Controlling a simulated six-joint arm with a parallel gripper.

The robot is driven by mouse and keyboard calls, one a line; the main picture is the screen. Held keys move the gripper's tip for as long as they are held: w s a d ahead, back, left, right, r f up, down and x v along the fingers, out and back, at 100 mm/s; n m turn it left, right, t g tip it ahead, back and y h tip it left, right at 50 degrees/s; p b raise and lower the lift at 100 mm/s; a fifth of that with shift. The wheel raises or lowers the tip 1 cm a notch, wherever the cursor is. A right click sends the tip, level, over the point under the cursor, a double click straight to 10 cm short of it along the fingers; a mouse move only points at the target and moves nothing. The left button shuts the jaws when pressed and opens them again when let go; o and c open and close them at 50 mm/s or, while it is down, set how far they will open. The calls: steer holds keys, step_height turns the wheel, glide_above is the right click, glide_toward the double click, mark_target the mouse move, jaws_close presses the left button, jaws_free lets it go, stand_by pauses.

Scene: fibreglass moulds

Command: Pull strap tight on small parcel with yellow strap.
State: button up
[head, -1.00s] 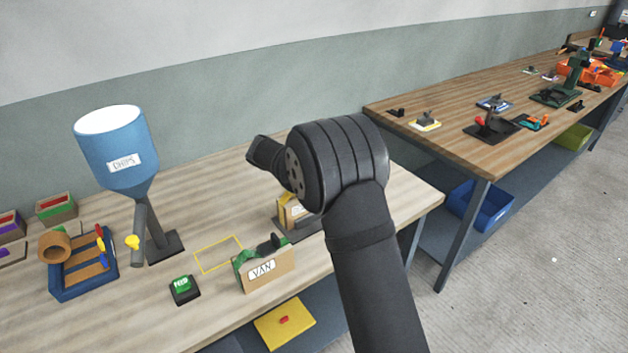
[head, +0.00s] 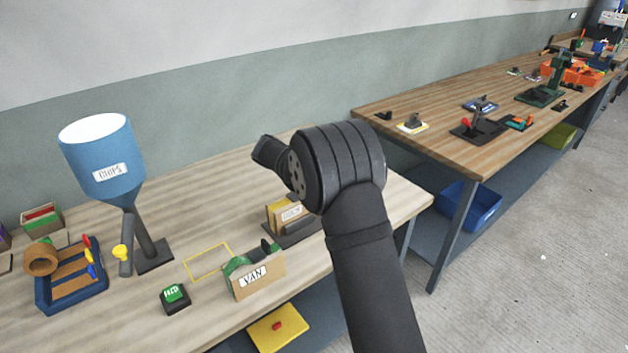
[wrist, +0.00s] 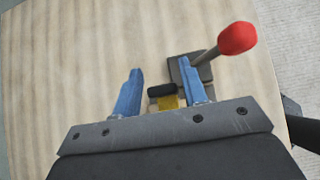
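My gripper (wrist: 165,100) shows in the wrist view with two blue fingers apart, and nothing is clamped between them. Beyond and between the fingertips are a small yellow piece (wrist: 168,102) and a black cylinder (wrist: 161,89), close to the right finger. I cannot tell whether the yellow piece is the strap; no whole parcel shows there. Next to them is a grey device (wrist: 188,68) whose lever ends in a red knob (wrist: 237,38). In the head view my arm hides the gripper and the bench behind it. A tan, yellow-edged box (head: 286,213) stands left of my arm.
A box labelled VAN (head: 255,280), a green button (head: 174,296), a yellow outline (head: 209,262), a blue hopper (head: 103,155) and a blue tray (head: 72,293) stand on the bench. A second bench (head: 430,137) is at right. The wood left of the fingers is clear.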

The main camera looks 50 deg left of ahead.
steer(key=shift+o, duration=0.8)
steer(key=v, duration=1.7)
steer(key=shift+s, duration=0.2)
steer(key=shift+r, duration=0.15)
